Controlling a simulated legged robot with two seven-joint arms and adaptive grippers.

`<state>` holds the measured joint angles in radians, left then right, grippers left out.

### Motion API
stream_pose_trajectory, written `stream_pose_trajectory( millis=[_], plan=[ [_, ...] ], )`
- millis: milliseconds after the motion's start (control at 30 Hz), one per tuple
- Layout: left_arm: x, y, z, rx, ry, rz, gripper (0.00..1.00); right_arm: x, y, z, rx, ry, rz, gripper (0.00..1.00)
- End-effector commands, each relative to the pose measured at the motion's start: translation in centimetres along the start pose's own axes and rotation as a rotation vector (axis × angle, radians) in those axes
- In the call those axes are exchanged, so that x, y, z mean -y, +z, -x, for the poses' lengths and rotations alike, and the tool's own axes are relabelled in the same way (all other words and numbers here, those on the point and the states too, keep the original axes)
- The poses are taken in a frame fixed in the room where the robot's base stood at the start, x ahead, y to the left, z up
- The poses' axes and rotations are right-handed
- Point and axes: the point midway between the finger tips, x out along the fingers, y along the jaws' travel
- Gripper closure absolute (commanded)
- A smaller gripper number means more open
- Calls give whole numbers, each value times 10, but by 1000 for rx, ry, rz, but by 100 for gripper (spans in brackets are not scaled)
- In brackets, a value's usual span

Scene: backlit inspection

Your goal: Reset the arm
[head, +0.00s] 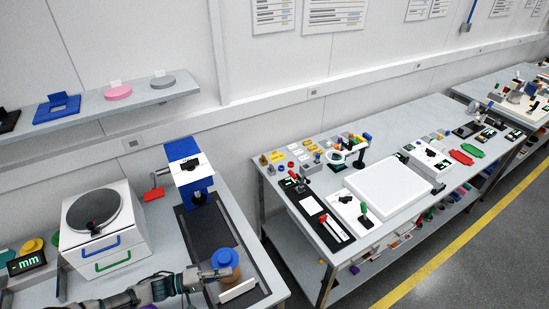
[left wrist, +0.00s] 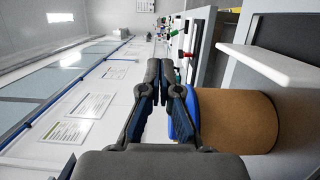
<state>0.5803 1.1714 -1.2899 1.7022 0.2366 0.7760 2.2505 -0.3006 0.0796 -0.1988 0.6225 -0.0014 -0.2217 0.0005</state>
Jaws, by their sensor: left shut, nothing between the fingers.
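My left arm comes in from the lower left in the head view. Its gripper (head: 222,272) is beside a brown cylinder with a blue top (head: 226,260) on the near bench. In the left wrist view the gripper's dark fingers (left wrist: 162,88) are shut with nothing between them. The brown cylinder (left wrist: 238,122) shows just right of the fingers, its blue end (left wrist: 184,118) partly hidden behind them. I cannot tell whether the fingers touch it. My right gripper is in neither view.
A dark mat (head: 203,232) and a white bar (head: 238,290) lie near the cylinder. A blue-and-white device (head: 187,165) stands behind, and a white drawer box (head: 103,230) with a round top stands left. A second bench (head: 395,130) with many parts is across a gap.

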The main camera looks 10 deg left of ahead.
Motion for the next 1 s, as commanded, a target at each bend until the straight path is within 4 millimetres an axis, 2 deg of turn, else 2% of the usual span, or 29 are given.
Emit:
stream_pose_trajectory(
  millis=[67, 167, 300, 400, 500, 567, 667, 800, 1000],
  plan=[
    [2, 3, -6, -4, -2, -13, 100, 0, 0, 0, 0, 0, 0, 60],
    [12, 15, -34, -28, -18, -87, 100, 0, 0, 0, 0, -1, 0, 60],
    [30, 44, -99, -120, -94, -311, 100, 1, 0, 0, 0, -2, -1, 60],
    [36, 61, -134, -216, -214, -501, 100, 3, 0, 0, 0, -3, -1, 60],
    [42, 70, -144, -296, -393, -662, 100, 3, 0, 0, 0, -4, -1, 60],
    [48, 73, -136, -323, -529, -734, 100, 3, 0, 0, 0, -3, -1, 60],
    [62, 78, -106, -315, -771, -809, 100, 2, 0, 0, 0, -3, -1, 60],
    [83, 94, -55, -222, -1044, -829, 100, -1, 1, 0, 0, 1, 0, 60],
    [105, 131, 12, -35, -1299, -777, 100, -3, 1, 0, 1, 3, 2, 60]
  ],
)
